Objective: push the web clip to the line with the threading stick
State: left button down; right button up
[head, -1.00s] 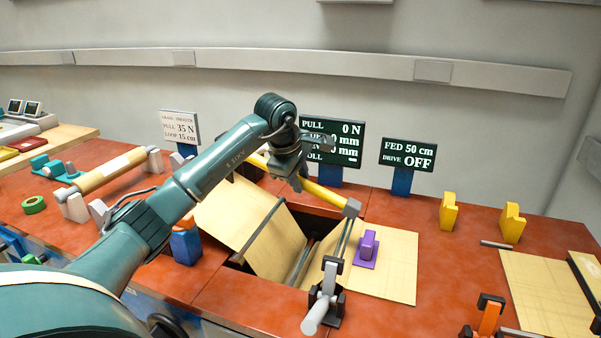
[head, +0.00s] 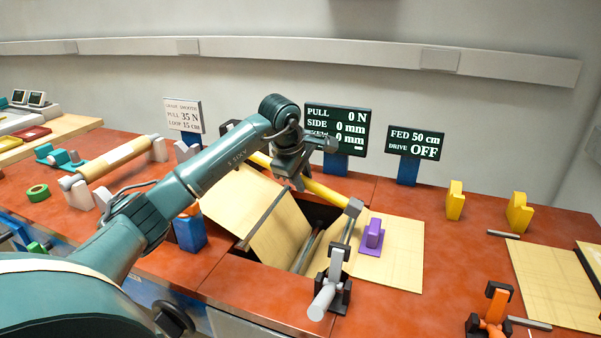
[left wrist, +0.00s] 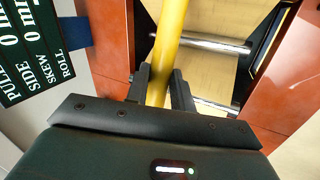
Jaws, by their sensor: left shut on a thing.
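My left gripper (head: 296,178) is shut on the yellow threading stick (head: 322,191). The stick also shows between the fingers (left wrist: 162,88) in the left wrist view (left wrist: 170,30). It slants down to the right and has a grey head at its end. In the head view this head is just left of and above the purple clip (head: 374,235), which looks like the web clip. I cannot tell whether the head touches anything. I cannot make out the line. My right gripper is out of view.
A grey-handled clamp (head: 330,284) stands at the front edge of the opening. A tilted pale panel (head: 235,212) is on its left. Display boards (head: 335,128) stand behind the stick.

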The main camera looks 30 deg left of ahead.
pick_arm(q)
jog(key=f, duration=0.1)
jog(key=f+b, duration=0.1)
jog(key=f, duration=0.1)
jog(key=shift+d, duration=0.25)
jog(key=shift+w+d+f+b, duration=0.15)
jog(key=shift+f+b, duration=0.6)
jog(key=shift+f, duration=0.15)
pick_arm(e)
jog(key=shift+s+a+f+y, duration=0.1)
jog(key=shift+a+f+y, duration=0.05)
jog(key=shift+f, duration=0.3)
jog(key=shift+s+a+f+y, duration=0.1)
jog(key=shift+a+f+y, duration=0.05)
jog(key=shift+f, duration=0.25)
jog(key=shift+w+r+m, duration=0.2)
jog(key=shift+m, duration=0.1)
pick_arm(q)
jog(key=shift+d, duration=0.1)
